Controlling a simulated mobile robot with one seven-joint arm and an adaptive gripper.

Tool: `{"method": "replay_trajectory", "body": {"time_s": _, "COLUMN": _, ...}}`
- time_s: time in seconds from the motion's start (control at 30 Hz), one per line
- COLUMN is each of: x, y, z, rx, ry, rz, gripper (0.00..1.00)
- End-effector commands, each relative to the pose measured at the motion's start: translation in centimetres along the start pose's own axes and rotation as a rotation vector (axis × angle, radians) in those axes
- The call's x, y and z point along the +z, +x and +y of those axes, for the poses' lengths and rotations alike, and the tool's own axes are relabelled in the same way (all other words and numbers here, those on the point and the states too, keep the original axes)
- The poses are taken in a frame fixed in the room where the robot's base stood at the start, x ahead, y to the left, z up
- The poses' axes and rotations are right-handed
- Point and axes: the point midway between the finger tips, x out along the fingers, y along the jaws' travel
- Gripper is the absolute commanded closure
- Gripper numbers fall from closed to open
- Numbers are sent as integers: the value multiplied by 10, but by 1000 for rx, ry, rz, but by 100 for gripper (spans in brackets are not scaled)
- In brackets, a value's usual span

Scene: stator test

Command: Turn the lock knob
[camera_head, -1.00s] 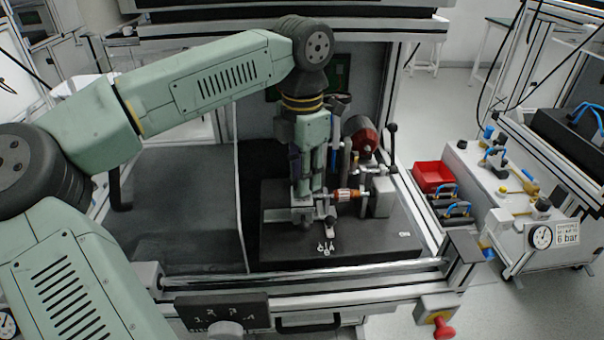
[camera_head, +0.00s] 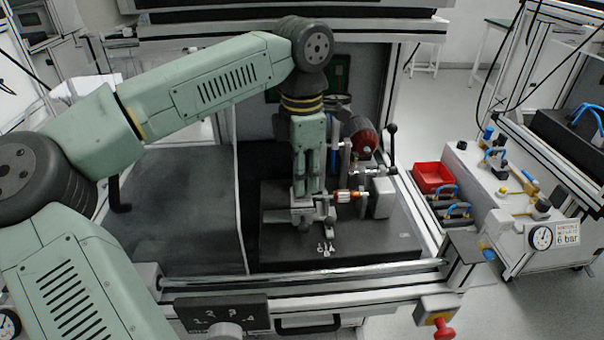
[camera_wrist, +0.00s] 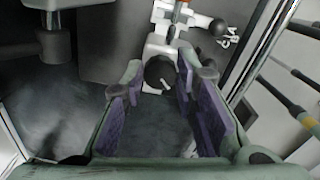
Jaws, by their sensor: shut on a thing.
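The lock knob (camera_wrist: 158,70) is a dark round knob with a small white pointer mark, set in a pale metal block in the wrist view. My gripper (camera_wrist: 161,80) has its two purple-padded fingers on either side of the knob, shut on it. In the head view my gripper (camera_head: 307,188) points straight down onto the metal fixture (camera_head: 277,215) on a black base plate (camera_head: 370,240). My fingers hide the knob's top there.
A metal rail (camera_head: 300,283) runs across the front.

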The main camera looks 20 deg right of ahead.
Motion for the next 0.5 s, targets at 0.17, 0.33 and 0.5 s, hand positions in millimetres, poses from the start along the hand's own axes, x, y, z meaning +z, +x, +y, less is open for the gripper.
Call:
{"method": "replay_trajectory", "body": {"time_s": 0.17, "x": 0, "y": -1, "z": 1, "rx": 3, "ry": -1, "rz": -2, "gripper": 66}}
{"method": "replay_trajectory", "body": {"time_s": 0.33, "x": 0, "y": -1, "z": 0, "rx": 2, "ry": -1, "rz": -1, "gripper": 55}}
{"method": "replay_trajectory", "body": {"time_s": 0.5, "x": 0, "y": 0, "z": 0, "rx": 1, "ry": -1, "rz": -1, "gripper": 53}}
